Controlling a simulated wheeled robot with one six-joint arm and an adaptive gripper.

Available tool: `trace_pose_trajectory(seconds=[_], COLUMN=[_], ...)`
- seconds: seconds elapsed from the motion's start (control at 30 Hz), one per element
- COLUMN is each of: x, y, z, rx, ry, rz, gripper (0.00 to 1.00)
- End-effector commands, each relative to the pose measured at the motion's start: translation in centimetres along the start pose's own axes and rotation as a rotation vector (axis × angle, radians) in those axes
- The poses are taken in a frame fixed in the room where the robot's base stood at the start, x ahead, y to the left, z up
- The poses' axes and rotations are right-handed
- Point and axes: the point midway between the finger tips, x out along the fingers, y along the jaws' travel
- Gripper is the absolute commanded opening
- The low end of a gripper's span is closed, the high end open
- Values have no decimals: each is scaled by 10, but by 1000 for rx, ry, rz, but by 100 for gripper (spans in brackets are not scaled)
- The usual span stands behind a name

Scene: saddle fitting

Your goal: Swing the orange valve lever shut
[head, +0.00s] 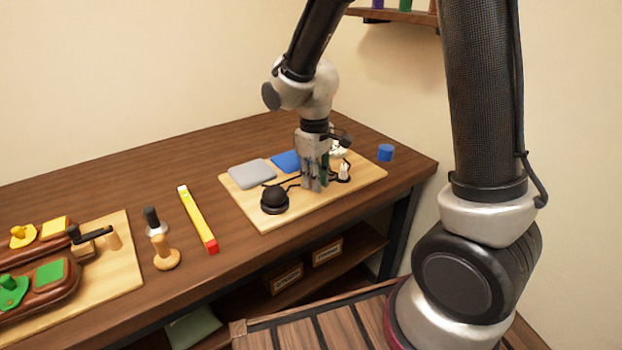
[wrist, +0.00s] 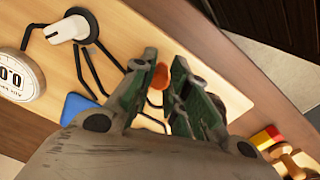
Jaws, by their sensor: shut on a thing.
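The orange valve lever shows as a small orange end (wrist: 159,77) between my fingertips in the wrist view; the rest of it is hidden by the fingers. My gripper (wrist: 158,88) is shut on it, with one green-padded finger on each side. In the head view my gripper (head: 315,183) points down over the light wooden board (head: 270,219), and the lever cannot be made out there. Black pipe-like lines run over the board beside the fingers.
On the board are a grey pad (head: 252,174), a blue pad (head: 286,160), a black dome (head: 274,199), a white knob (wrist: 68,29) and a round dial (wrist: 22,78). A yellow-red bar (head: 197,218) lies left of the board.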

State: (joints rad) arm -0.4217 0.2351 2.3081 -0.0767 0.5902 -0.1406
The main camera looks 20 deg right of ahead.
Motion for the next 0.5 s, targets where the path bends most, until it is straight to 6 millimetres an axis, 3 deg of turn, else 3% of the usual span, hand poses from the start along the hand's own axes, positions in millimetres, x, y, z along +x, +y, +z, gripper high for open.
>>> trace_pose_trajectory(seconds=[0.5], x=[0], y=[8], z=[4], rx=[-171], ry=[6], rz=[0], gripper=[0])
